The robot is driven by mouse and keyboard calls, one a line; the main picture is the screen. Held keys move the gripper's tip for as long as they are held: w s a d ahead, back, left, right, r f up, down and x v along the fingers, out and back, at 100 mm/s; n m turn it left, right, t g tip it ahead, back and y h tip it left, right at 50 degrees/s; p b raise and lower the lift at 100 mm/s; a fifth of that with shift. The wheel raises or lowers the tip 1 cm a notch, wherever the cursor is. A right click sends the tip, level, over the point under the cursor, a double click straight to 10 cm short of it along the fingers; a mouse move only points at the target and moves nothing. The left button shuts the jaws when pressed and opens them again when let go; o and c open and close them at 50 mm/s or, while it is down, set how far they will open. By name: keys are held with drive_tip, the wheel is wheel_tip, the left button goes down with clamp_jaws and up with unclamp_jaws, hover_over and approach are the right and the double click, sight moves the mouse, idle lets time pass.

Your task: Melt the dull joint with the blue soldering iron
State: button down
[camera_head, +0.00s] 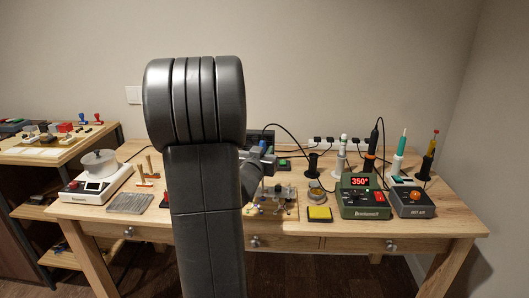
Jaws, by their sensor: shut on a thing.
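My gripper (262,160) is over the middle of the workbench, partly hidden behind my own arm. The tool points down over a small work area (285,209) with clips and small parts. The dull joint is too small to make out, and I cannot tell whether the tip touches anything. A black cable arcs from near my gripper to the right.
A green station (365,198) reading 350° stands right of the work area, beside a dark unit (412,203). A yellow sponge (319,213) lies in front. Several upright tools stand behind, including a white one (342,155). A white device (97,180) stands at left.

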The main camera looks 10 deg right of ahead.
drive_tip(key=shift+f, duration=0.25)
idle(0.3)
drive_tip(key=shift+f+b, duration=0.35)
drive_tip(key=shift+b, duration=0.2)
drive_tip(key=shift+f+b, duration=0.15)
drive_tip(key=shift+b, duration=0.2)
idle(3.8)
idle(0.6)
wheel_tip(320, 180, up, 7)
drive_tip(key=p, duration=0.6)
idle(0.3)
